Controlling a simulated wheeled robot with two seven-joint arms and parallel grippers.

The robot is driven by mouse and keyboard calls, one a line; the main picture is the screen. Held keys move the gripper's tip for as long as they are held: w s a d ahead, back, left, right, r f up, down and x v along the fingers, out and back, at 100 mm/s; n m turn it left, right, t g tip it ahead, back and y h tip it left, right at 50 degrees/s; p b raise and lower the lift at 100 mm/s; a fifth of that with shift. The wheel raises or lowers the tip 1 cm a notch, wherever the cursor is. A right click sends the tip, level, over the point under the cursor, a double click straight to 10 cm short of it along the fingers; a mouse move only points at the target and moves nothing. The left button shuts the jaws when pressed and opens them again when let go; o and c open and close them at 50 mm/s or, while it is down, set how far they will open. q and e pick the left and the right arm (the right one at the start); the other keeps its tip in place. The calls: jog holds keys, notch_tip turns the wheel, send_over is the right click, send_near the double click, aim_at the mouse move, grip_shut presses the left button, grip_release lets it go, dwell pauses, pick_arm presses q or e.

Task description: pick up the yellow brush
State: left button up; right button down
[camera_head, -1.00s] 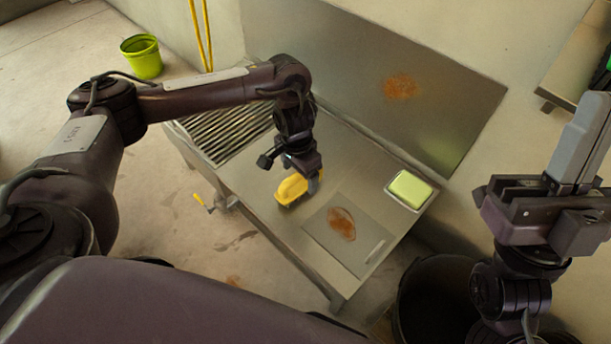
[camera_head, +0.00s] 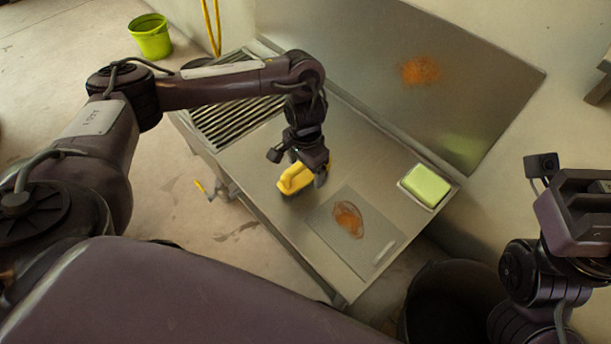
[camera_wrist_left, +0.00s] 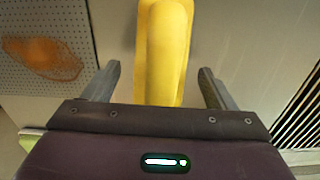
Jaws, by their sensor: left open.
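The yellow brush (camera_head: 297,178) lies on the metal table, near its front edge. My left gripper (camera_head: 308,172) is right above and behind it, pointing down. In the left wrist view the brush's yellow handle (camera_wrist_left: 163,50) runs between the two open fingers of the left gripper (camera_wrist_left: 160,85), with a gap on each side. I cannot tell how deep the fingers reach around it. My right gripper (camera_head: 585,195) is raised at the right edge, away from the table; its fingers are cut off or hidden.
A perforated plate (camera_head: 325,225) with a rust-brown stain lies right of the brush. A green sponge (camera_head: 425,185) sits in a tray at the table's right end. A slatted grate (camera_head: 235,115) is at the left. A dark bin (camera_head: 450,305) stands below; a green bucket (camera_head: 150,37) stands on the floor.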

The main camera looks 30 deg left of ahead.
pick_arm(q)
jog(key=shift+c, duration=0.3)
jog(key=c, duration=1.1)
